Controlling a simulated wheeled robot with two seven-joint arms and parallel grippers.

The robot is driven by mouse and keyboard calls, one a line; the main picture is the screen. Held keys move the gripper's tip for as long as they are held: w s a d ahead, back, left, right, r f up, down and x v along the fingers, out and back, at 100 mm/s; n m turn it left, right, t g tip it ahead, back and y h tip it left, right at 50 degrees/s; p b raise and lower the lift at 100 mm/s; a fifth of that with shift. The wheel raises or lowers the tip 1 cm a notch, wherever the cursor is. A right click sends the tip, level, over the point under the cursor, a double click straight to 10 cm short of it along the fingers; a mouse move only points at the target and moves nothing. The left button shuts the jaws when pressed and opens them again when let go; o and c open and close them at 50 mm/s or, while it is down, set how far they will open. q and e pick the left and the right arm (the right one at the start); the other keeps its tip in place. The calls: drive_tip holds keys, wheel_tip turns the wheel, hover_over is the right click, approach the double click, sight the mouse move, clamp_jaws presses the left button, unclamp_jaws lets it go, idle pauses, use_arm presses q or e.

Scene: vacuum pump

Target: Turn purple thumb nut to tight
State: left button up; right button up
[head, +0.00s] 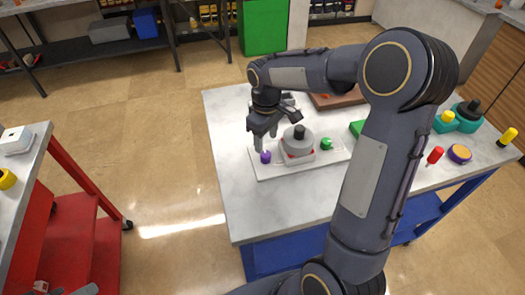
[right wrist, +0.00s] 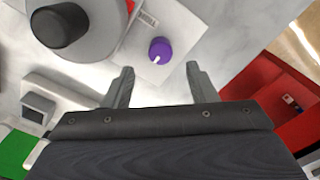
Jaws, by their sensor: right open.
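The purple thumb nut (head: 265,157) sits at the left end of the pale pump base plate (head: 270,174) on the table. In the right wrist view the purple thumb nut (right wrist: 160,50) shows a white pointer mark on its top. My right gripper (head: 262,140) is above and close to the nut. In the right wrist view its two fingers (right wrist: 160,80) are spread apart, with nothing between them; the nut lies just beyond their tips. The grey pump body (head: 297,143) with a black knob stands beside the nut. My left gripper is not clearly seen.
A green knob (head: 326,143) sits on the plate's right side. Red (head: 435,155), yellow and black (head: 507,137) tools and a teal-based part (head: 468,114) lie at the table's right. A red cart (head: 75,225) stands left. The table's front left is clear.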

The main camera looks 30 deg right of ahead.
sight(266, 154)
wheel_tip(266, 154, down, 7)
drive_tip(key=shift+r+p, duration=0.2)
drive_tip(key=shift+p, duration=0.15)
drive_tip(key=c, duration=1)
